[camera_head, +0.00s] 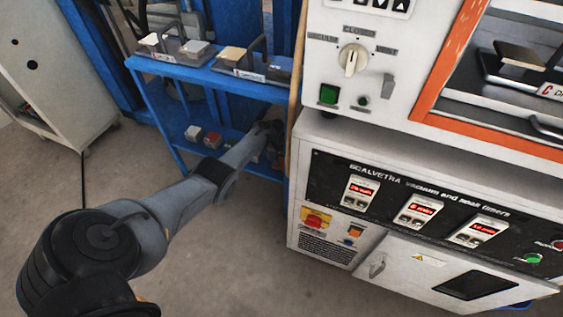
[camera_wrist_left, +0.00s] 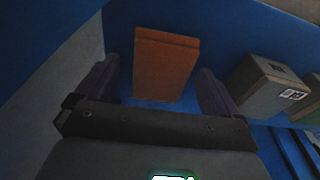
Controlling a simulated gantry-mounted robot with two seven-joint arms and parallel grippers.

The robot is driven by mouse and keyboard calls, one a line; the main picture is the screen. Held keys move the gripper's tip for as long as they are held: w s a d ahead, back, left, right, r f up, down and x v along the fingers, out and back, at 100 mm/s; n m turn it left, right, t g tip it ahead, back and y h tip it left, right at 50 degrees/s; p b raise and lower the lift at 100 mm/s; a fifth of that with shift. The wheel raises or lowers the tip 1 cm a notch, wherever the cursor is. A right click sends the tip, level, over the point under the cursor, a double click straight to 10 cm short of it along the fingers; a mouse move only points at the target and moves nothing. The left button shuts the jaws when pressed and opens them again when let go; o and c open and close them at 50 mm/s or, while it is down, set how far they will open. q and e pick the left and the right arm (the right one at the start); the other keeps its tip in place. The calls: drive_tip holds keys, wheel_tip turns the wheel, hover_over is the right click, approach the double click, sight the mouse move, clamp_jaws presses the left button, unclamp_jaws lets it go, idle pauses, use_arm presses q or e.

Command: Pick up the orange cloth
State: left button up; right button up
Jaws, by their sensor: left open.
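The orange cloth (camera_wrist_left: 164,65) lies flat and folded on a blue shelf in the left wrist view. My left gripper (camera_wrist_left: 158,88) is open, with one dark finger on each side of the cloth's near part. A gap shows between each finger and the cloth; I cannot tell how far the fingers are above the shelf. In the head view my left arm reaches to the lower level of the blue rack, and the left gripper (camera_head: 272,135) is small and partly hidden there. The cloth cannot be made out in the head view. My right gripper is not in view.
A grey box with a label (camera_wrist_left: 268,82) stands right of the gripper on the shelf. The blue rack (camera_head: 160,98) holds trays on top and small blocks below. The white machine cabinet (camera_head: 330,250) stands close to the right of my left gripper.

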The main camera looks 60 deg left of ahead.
use_arm(q)
drive_tip(key=c, duration=1.1)
drive_tip(key=shift+r, duration=0.1)
